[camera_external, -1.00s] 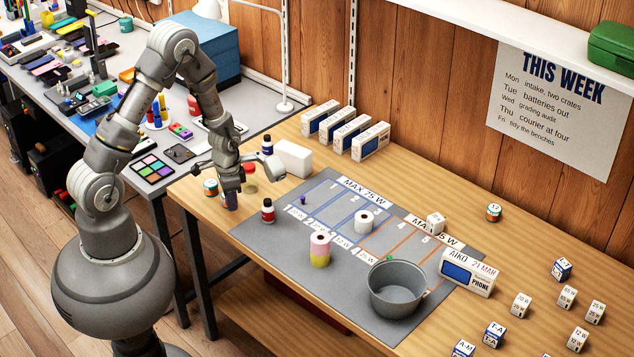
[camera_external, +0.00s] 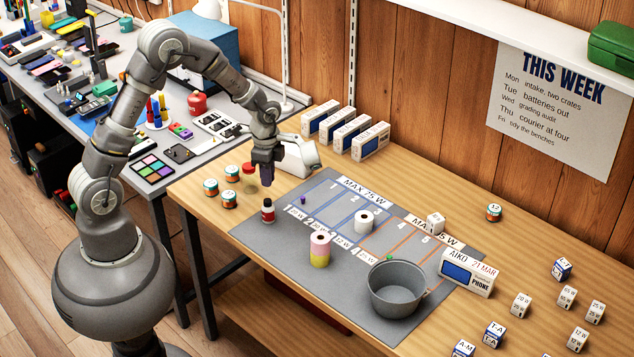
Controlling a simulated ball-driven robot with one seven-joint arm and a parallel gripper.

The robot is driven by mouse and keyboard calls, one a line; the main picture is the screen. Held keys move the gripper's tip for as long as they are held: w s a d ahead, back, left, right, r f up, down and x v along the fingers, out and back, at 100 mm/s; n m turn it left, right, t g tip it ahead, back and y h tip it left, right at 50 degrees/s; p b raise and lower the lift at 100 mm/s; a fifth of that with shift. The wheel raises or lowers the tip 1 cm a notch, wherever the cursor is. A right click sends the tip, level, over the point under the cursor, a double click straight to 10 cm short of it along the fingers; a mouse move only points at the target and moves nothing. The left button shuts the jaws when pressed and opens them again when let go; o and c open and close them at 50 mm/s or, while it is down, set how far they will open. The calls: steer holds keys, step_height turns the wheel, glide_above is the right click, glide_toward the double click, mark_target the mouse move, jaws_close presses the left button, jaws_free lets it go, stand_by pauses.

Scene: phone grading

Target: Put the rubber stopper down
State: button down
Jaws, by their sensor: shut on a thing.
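My gripper (camera_external: 267,178) points down above the back left of the workbench, near the left edge of the grey mat (camera_external: 262,237). It is shut on a small dark purple piece between its fingertips, which I take to be the rubber stopper; the fingers hide most of it. The held piece appears to be above the bench top, but its exact height cannot be told.
Several small tins (camera_external: 210,187) stand left of the mat. On the mat are a tiny purple item (camera_external: 303,199), a white roll (camera_external: 364,221), a pink and yellow roll (camera_external: 320,249) and a grey bucket (camera_external: 398,291).

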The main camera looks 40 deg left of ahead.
steer(key=w+d+m, duration=0.4)
steer(key=d+m, duration=0.4)
steer(key=d, duration=0.5)
steer(key=m+b, duration=0.3)
steer(key=m, duration=1.5)
glide_above(396, 291)
steer(key=s, duration=0.7)
steer(key=shift+m, duration=0.3)
steer(key=f+b, duration=0.1)
steer(key=f, duration=0.4)
steer(key=f+b, duration=0.1)
steer(key=f, duration=0.4)
steer(key=d+f+b, duration=0.1)
steer(key=f+b, duration=0.1)
steer(key=f, duration=0.3)
steer(key=shift+w, duration=0.25)
steer(key=shift+r, duration=0.1)
steer(key=shift+f, duration=0.2)
steer(key=c, duration=1.5)
jaws_free()
steer(key=shift+o, duration=0.2)
